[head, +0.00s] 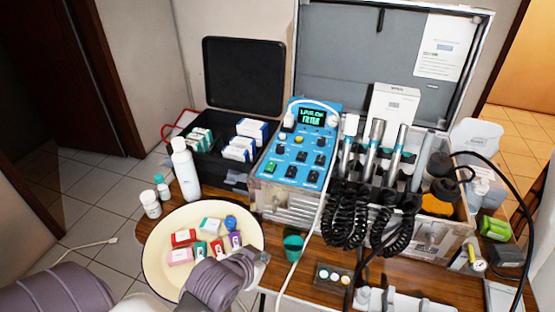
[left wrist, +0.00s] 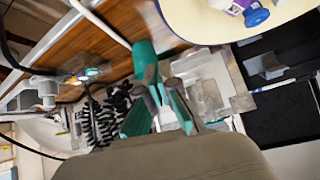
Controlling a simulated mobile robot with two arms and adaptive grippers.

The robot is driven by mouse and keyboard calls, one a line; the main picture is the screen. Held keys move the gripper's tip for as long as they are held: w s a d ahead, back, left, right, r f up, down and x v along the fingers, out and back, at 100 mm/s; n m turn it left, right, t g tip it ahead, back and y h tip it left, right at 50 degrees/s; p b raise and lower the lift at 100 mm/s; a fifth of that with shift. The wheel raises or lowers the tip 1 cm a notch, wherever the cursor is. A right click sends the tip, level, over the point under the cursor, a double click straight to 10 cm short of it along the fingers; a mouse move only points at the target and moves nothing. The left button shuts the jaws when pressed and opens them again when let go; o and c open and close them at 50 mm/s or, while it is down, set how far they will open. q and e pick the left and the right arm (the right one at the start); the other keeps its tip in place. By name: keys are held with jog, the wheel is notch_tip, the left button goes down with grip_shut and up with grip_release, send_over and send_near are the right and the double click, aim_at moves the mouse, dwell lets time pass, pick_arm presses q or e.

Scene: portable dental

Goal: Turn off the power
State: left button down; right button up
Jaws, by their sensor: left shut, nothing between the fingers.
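The blue control panel (head: 296,155) stands at the front left of the open metal case. Its small screen (head: 311,117) is lit with green text. Several black knobs and a green switch-like part (head: 270,167) sit on its face; I cannot read which control is the power. My left gripper (head: 262,257) is shut and empty, low in front of the case, below the panel and apart from it. Its fingers also show in the left wrist view (left wrist: 157,85), with teal shapes around them. My right gripper is not in view.
A cream tray (head: 149,245) with small boxes lies to the left. A white bottle (head: 185,168) stands behind it. Black coiled cords (head: 345,218) and a white hose (head: 311,225) hang before the case.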

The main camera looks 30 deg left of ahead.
pick_arm(q)
jog(key=w+a+r+n+t+y, duration=0.2)
jog(key=w+a+r+t, duration=0.5)
jog(key=r, duration=0.7)
jog(key=w+a+y, duration=0.1)
jog(key=w+a, duration=0.1)
jog(key=w, duration=0.1)
jog(key=shift+n+t, duration=0.3)
jog(key=shift+n, duration=0.1)
jog(key=shift+w, duration=0.1)
jog(key=p, duration=0.1)
send_over(268, 170)
jog(key=shift+s+d+f, duration=0.1)
jog(key=shift+s+f, duration=0.25)
jog(key=shift+s, duration=0.1)
jog(key=f, duration=0.3)
jog(key=shift+w+f, duration=0.2)
jog(key=shift+w, duration=0.2)
jog(key=shift+f, duration=0.4)
